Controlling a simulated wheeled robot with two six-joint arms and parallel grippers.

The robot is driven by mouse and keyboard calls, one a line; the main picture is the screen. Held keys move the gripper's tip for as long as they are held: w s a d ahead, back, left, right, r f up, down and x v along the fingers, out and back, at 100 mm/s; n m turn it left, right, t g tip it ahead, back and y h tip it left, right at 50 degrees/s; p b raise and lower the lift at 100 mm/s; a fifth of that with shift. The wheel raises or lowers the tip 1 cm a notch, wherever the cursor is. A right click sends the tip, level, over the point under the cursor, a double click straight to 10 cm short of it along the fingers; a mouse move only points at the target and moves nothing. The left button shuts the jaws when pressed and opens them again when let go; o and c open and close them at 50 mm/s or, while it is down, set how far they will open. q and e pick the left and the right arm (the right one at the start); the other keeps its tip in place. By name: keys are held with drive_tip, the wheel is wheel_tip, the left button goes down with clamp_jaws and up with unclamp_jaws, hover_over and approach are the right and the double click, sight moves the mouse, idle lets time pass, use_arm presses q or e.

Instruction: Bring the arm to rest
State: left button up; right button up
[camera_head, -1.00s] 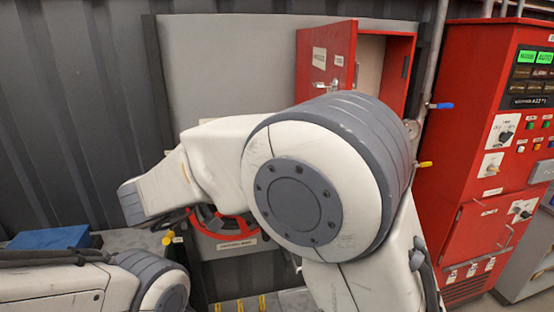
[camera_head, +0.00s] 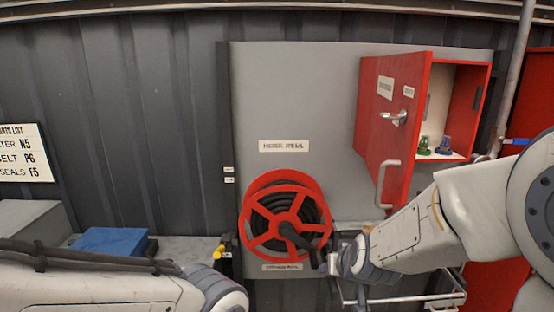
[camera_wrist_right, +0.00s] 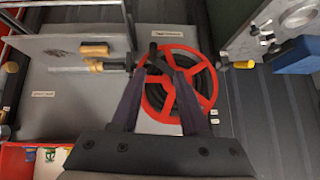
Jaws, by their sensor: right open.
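My right arm comes in from the right in the head view, its wrist low beside the red hose reel (camera_head: 262,240). In the right wrist view my right gripper (camera_wrist_right: 160,72) is open, with its two dark fingers in front of the same reel (camera_wrist_right: 203,82). A black handle (camera_head: 298,244) crosses the reel; it also shows near the fingertips in the wrist view (camera_wrist_right: 155,54). I cannot tell whether the fingers touch it. No object is visibly held. Part of my left arm lies at the lower left of the head view; its gripper is out of view.
The open red cabinet door (camera_head: 385,125) is above my right forearm; green and blue items (camera_head: 443,145) stand inside the cabinet. A wire rack (camera_head: 405,298) is below the forearm. A blue box (camera_head: 110,241) sits on the left ledge.

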drive_tip(key=s+d+f+g, duration=0.3)
drive_tip(key=s, duration=0.4)
drive_tip(key=s+d+f+g, duration=0.3)
drive_tip(key=s, duration=0.4)
drive_tip(key=s+a+n+g+b, duration=0.2)
drive_tip(key=s+a+n+b, duration=0.3)
drive_tip(key=s+a, duration=0.8)
drive_tip(key=shift+a+f+n+b, duration=0.2)
drive_tip(key=shift+a+n+b, duration=0.3)
drive_tip(key=shift+n, duration=0.7)
drive_tip(key=shift+a, duration=0.15)
